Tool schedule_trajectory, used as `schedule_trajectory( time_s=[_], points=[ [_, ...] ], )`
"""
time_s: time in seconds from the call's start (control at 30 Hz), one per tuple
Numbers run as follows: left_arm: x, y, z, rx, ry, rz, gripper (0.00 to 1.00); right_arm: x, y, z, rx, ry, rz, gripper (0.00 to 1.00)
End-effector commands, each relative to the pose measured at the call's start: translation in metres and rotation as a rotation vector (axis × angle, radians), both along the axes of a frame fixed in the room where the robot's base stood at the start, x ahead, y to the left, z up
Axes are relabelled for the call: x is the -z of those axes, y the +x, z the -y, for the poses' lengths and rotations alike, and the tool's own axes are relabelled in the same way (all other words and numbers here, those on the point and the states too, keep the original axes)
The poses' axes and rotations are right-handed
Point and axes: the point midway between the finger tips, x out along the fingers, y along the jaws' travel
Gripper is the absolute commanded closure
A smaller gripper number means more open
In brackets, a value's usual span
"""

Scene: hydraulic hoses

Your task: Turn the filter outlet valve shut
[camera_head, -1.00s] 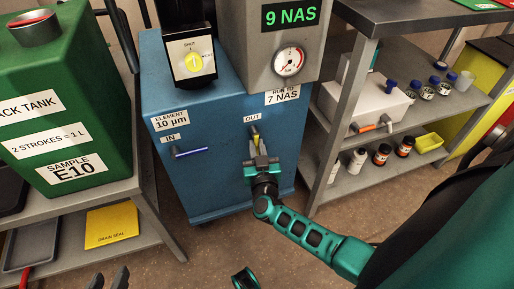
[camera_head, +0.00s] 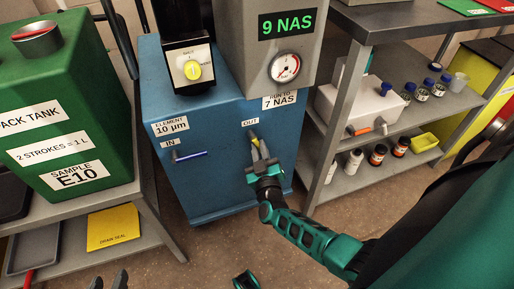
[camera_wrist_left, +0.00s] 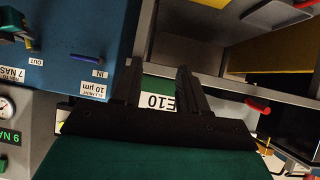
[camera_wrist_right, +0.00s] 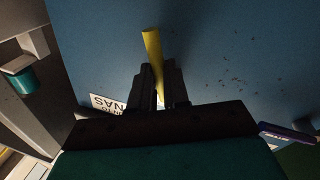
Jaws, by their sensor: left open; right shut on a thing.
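The filter outlet valve's yellow handle (camera_head: 255,142) is under the OUT label on the front of the blue filter cart (camera_head: 222,190). It slopes down and slightly right, its lower part hidden by my right gripper (camera_head: 260,152). In the right wrist view the yellow handle (camera_wrist_right: 152,45) runs down between the fingers of my right gripper (camera_wrist_right: 158,78), which is shut on it. My left gripper (camera_head: 110,280) shows only its fingertips at the bottom edge of the head view. In the left wrist view my left gripper (camera_wrist_left: 158,82) is open, with nothing between its fingers.
A blue IN handle (camera_head: 190,155) points right on the cart's left side. The green tank (camera_head: 70,110) stands on a bench at left. A shelf with bottles (camera_head: 378,152) stands at right.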

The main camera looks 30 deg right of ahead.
Motion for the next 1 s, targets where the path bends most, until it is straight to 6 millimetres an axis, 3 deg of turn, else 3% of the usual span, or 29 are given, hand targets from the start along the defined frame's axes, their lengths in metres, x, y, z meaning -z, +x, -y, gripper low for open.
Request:
schedule_trajectory(
  time_s=[1.0],
  points=[
    [-0.014, -0.005, -0.008, -0.007, 0.017, -0.001, 0.57, -0.025, -0.006, 0.024, 0.0, -0.918, -0.221, 1.0]
  ],
)
